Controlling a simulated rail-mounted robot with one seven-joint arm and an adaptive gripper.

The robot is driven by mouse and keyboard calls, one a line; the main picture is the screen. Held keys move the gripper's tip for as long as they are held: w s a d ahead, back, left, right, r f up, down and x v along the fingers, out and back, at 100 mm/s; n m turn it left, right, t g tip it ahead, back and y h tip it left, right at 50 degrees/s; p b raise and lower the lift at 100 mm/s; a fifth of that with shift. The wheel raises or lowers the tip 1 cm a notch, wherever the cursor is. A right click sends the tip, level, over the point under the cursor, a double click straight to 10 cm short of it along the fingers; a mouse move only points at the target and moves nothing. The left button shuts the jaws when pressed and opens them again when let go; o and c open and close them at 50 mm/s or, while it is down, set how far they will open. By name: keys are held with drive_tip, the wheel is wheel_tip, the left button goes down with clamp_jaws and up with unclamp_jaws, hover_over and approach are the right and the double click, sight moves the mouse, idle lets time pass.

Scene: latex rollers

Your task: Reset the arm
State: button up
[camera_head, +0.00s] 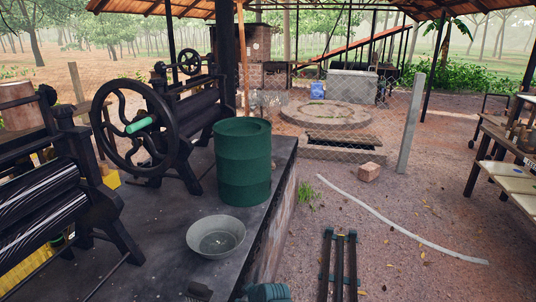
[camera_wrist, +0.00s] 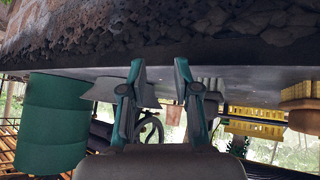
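My gripper (camera_wrist: 160,65) shows in the wrist view with its two teal and dark fingers apart. It is open, and nothing is visible between the fingertips. The wrist picture looks upside down, with the work platform's rough edge (camera_wrist: 170,25) across its top. The grey bowl (camera_wrist: 101,90) shows beyond the left finger, and the green barrel (camera_wrist: 52,125) is at the far left. I cannot make out my gripper's fingers in the head view. A teal part of my arm (camera_head: 268,292) shows at its bottom edge.
In the head view, the dark platform (camera_head: 180,245) carries the metal bowl (camera_head: 215,236), green barrel (camera_head: 243,162), and roller machines, one with a large handwheel (camera_head: 97,120). Yellow crates (camera_wrist: 255,121) show in the wrist view. A wooden table (camera_head: 515,178) stands right. Open dirt ground lies between.

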drive_tip(key=s+d+f+m+g+h, duration=0.2)
drive_tip(key=s+d+f+m, duration=0.15)
drive_tip(key=d, duration=0.45)
drive_tip(key=s+d+f+m+g+h, duration=0.25)
drive_tip(key=d+f+m, duration=0.2)
drive_tip(key=d, duration=0.45)
drive_tip(key=s+d+f+m+g+h, duration=0.1)
drive_tip(key=s+d+f+m+g, duration=0.15)
drive_tip(key=s+d+f, duration=0.4)
drive_tip(key=s+d+f+g+b, duration=0.1)
drive_tip(key=s+f+g+b, duration=0.5)
drive_tip(key=s+f, duration=2)
drive_tip(key=b, duration=0.3)
drive_tip(key=shift+s+b, duration=0.3)
drive_tip(key=shift+s, duration=0.05)
